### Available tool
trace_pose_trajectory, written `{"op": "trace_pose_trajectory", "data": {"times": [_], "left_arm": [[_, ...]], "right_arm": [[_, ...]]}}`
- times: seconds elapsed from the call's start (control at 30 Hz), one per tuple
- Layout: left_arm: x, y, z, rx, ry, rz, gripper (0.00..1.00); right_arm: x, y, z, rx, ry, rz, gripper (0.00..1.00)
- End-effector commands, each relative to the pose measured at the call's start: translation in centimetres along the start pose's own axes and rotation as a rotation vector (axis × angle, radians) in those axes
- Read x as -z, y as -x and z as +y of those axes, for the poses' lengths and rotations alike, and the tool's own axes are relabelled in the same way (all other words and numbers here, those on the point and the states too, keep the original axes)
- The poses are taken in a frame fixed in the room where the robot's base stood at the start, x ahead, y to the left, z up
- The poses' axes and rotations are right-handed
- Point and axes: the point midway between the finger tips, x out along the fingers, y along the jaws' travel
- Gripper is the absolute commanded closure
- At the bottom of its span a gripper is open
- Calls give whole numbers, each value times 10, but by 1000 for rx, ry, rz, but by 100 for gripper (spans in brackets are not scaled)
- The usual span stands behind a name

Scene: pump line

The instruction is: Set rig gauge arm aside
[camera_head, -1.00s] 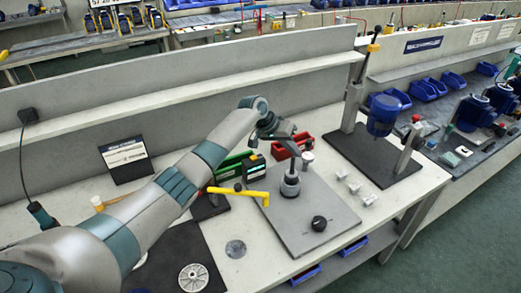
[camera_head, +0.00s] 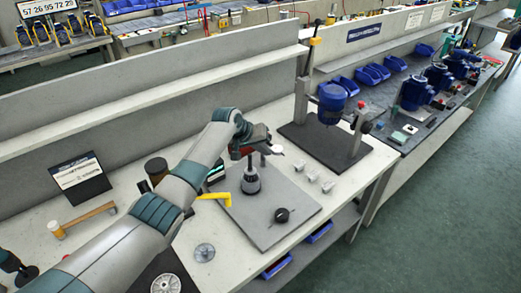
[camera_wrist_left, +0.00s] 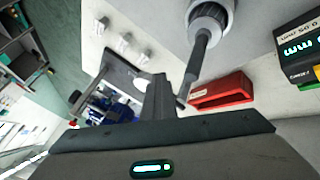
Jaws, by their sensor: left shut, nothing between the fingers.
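The rig stands on a grey plate (camera_head: 300,208) on the bench, with a round grey-and-black base and post (camera_head: 251,182) near its middle. In the left wrist view the round grey base (camera_wrist_left: 211,17) shows at the top with a dark arm or post (camera_wrist_left: 197,66) running from it towards my fingers. I cannot tell for certain which part is the gauge arm. My left gripper (camera_head: 270,143) is shut and empty above the back of the plate, close to the post; its fingers also show in the left wrist view (camera_wrist_left: 158,100). My right gripper is out of view.
A yellow handle (camera_head: 216,197) lies at the plate's left edge, a black knob (camera_head: 282,215) sits at its front. A red bin (camera_wrist_left: 222,91) and a display box (camera_wrist_left: 299,47) are close by. Small white pieces (camera_head: 312,178) and a blue motor stand (camera_head: 332,103) are right.

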Motion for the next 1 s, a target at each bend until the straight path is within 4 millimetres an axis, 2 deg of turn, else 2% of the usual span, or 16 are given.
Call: {"op": "trace_pose_trajectory", "data": {"times": [0.03,0.67,0.87,1.0], "left_arm": [[-1,-1,5,-7,-2,-1,100],[-1,-1,10,-14,-4,0,100],[0,9,11,-17,-5,1,100],[0,23,9,-14,-5,3,100]], "right_arm": [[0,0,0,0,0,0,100],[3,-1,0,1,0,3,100],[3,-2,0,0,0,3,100],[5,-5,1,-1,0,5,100]]}}
